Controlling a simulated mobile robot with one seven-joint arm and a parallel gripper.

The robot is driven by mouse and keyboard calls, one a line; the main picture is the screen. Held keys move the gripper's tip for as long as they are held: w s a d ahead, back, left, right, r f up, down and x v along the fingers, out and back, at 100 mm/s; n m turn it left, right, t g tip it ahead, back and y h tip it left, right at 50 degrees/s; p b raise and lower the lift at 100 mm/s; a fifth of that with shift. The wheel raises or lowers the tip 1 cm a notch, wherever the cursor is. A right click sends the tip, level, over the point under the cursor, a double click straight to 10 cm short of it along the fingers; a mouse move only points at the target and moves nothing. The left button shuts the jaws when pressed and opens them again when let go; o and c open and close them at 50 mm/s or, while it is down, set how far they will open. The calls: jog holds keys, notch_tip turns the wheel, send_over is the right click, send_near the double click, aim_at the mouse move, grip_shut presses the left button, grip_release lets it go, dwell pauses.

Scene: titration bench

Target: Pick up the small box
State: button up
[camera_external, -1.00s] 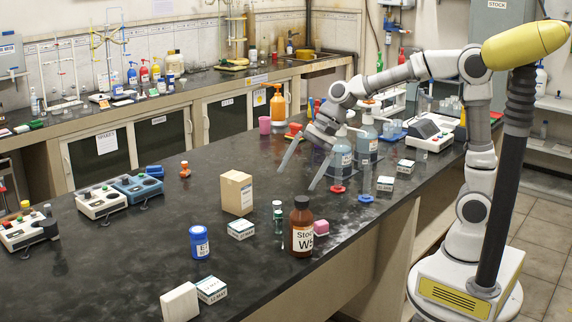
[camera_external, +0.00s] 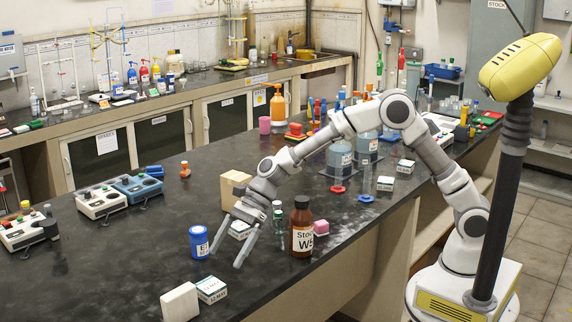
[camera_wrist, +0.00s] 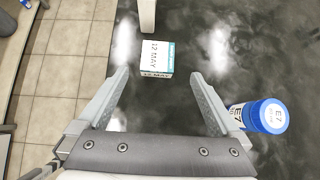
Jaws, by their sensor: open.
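A small white and teal box (camera_external: 211,290) lies on the black bench near its front edge, beside a white block. In the wrist view the small box (camera_wrist: 156,57) reads "12 MAY" and lies ahead of my fingertips, lined up between them. My gripper (camera_external: 226,258) is open and empty, its fingers pointing down toward the bench, a little behind that box. Similar small boxes stand behind my gripper (camera_external: 240,229), partly hidden by it, and farther right (camera_external: 385,184) and (camera_external: 405,166).
A blue-capped bottle (camera_external: 199,242) stands close to my gripper's left; it shows at right in the wrist view (camera_wrist: 258,116). A white block (camera_external: 180,302) stands beside the small box. A brown stock bottle (camera_external: 302,228) and cardboard box (camera_external: 233,188) are near my arm.

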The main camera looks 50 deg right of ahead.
aim_at(211, 284)
jog(key=x, duration=0.4)
jog(key=shift+a+f+b, duration=0.2)
jog(key=shift+b, duration=0.1)
jog(key=b+x, duration=0.1)
jog(key=x, duration=0.4)
jog(key=shift+s+a, duration=0.1)
jog(key=shift+s, duration=0.05)
jog(key=c, duration=1.3)
